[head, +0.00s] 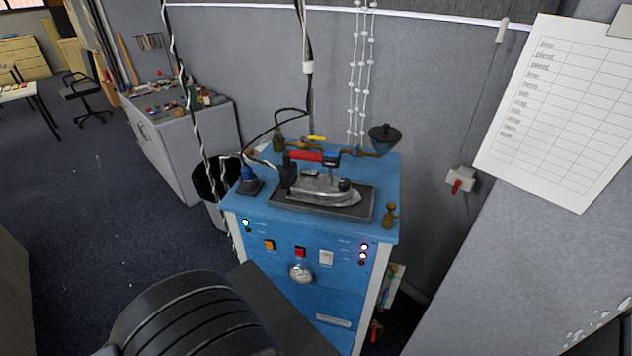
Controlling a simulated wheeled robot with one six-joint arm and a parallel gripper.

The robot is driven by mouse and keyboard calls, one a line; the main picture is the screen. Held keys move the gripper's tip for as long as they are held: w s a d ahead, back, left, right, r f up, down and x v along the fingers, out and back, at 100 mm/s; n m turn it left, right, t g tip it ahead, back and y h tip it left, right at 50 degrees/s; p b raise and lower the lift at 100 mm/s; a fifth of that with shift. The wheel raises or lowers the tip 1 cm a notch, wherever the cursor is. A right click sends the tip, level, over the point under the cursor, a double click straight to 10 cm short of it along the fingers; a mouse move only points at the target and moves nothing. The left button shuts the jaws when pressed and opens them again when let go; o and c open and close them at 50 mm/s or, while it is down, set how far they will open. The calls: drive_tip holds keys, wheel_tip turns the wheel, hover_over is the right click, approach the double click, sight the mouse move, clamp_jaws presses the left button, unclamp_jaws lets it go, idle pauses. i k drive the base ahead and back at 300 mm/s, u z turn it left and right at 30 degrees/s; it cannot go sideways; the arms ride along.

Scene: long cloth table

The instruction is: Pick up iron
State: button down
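The iron (322,187) has a silver metal body and a red and black handle. It rests on a dark rectangular tray (352,212) on top of a blue cabinet (318,232). A dark cord rises from the iron's left end toward the hanging cables. A black part of my own body shows at the bottom left, large and close to the camera. My gripper's fingers are not visible in the head view.
A black bin (212,180) and grey cabinet (180,140) stand left of the blue cabinet. Cables and a white beaded cord (361,80) hang behind. A paper sheet (556,108) is on the right-hand panel. Open carpet (85,220) lies left.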

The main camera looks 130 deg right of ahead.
sight(309, 187)
drive_tip(key=z, duration=2.55)
drive_tip(key=i, duration=1.5)
drive_tip(key=z, duration=3.35)
